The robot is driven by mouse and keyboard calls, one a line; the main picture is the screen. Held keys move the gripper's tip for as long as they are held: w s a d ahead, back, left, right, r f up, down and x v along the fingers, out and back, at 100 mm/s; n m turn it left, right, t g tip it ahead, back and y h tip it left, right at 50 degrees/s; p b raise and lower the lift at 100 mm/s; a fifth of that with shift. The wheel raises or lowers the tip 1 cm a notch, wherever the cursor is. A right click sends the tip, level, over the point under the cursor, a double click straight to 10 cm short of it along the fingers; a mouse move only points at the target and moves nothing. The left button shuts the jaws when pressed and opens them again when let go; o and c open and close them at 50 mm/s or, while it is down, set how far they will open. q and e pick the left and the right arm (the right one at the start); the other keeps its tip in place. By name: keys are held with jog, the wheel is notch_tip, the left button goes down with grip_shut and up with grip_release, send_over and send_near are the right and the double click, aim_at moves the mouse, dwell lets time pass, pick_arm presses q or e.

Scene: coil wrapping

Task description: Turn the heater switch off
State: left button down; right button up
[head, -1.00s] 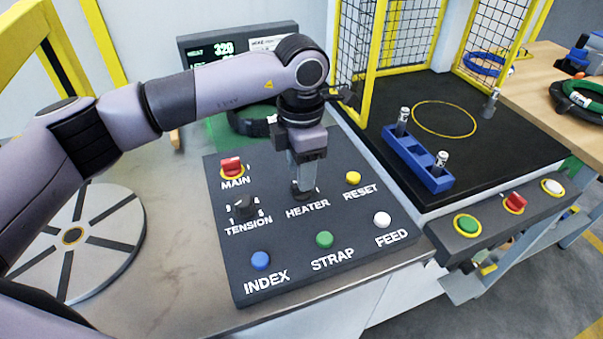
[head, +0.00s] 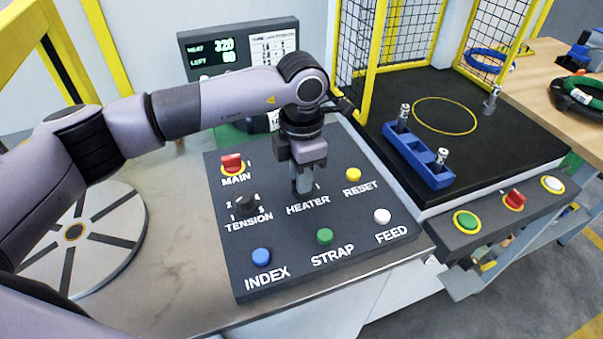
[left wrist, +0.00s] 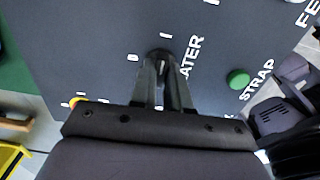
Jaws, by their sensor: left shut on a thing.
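The dark control panel (head: 290,265) lies on the metal bench with labelled controls. My left gripper (head: 303,190) points down over the HEATER position and covers the switch in the head view. In the left wrist view, its fingertips (left wrist: 161,62) are closed together around the dark heater switch knob (left wrist: 160,55), between the 0 and 1 marks. The knob is mostly hidden by the fingers, so its exact setting cannot be told. The display (head: 212,60) behind my arm reads HEAT 320. My right gripper is not in view.
Close by are the red MAIN switch (head: 232,163), TENSION knob (head: 246,204), yellow RESET (head: 353,174), blue INDEX (head: 261,257), green STRAP (head: 324,236) and white FEED (head: 382,216) buttons. A yellow-framed cage (head: 366,60) and blue block (head: 418,160) stand right.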

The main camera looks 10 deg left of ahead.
pick_arm(q)
jog(key=n+b, duration=0.2)
jog(key=n, duration=0.2)
jog(key=n+b, duration=0.1)
jog(key=n, duration=0.4)
jog(key=shift+b, duration=0.35)
jog(key=n+b, duration=0.1)
jog(key=n, duration=0.4)
jog(key=shift+n, duration=0.3)
jog(key=shift+r+n+b, duration=0.1)
jog(key=shift+n+b, duration=0.25)
jog(key=shift+n, duration=1.15)
jog(key=shift+w, duration=0.1)
jog(key=c, duration=1.1)
grip_release()
